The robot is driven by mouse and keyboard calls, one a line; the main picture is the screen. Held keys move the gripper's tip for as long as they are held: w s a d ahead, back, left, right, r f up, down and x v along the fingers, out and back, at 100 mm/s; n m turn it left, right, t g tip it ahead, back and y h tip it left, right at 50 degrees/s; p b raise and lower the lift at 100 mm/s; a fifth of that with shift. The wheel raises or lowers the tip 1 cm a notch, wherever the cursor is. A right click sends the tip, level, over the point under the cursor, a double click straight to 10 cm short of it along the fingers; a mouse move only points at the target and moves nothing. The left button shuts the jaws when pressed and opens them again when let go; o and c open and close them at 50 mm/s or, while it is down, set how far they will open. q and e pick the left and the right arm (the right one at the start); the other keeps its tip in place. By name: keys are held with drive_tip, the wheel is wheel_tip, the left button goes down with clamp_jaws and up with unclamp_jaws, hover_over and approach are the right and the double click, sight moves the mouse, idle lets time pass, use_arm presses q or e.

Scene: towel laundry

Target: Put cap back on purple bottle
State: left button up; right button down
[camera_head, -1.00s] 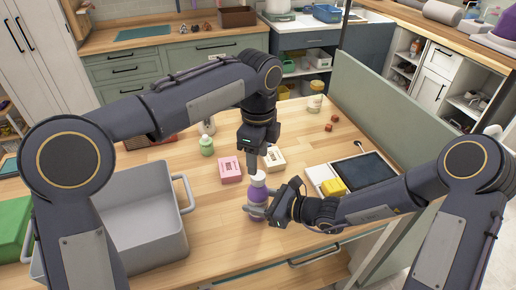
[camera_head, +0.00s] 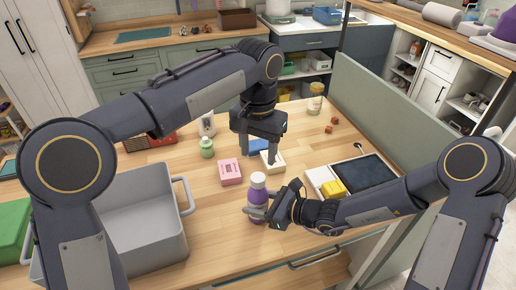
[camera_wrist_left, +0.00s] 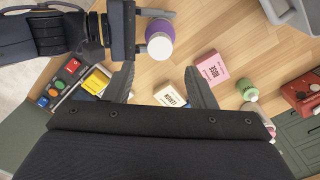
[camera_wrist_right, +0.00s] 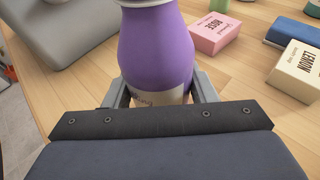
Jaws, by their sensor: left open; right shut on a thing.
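The purple bottle (camera_head: 257,196) stands upright near the front of the wooden table. Its white cap (camera_head: 258,178) sits on top; in the left wrist view it is a white disc (camera_wrist_left: 160,46) over the purple body. My right gripper (camera_head: 257,213) is shut around the bottle's lower body, and the right wrist view shows the purple body (camera_wrist_right: 157,55) between its fingers, with the top cut off. My left gripper (camera_head: 258,157) is open and empty, above and behind the bottle, apart from the cap. Whether the cap is fully seated cannot be told.
A pink box (camera_head: 230,172), a cream box (camera_head: 272,160), a blue box (camera_head: 258,147) and a green bottle (camera_head: 207,148) stand behind the bottle. A grey bin (camera_head: 150,255) is at left. A dark tablet-like panel (camera_head: 363,170) and yellow block (camera_head: 333,188) lie at right.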

sight(258, 177)
use_arm(q)
drive_tip(key=shift+f, duration=4)
drive_tip(key=shift+c, duration=0.3)
drive_tip(key=c, duration=0.9)
drive_tip(key=o, duration=1.1)
wheel_tip(258, 177, up, 12)
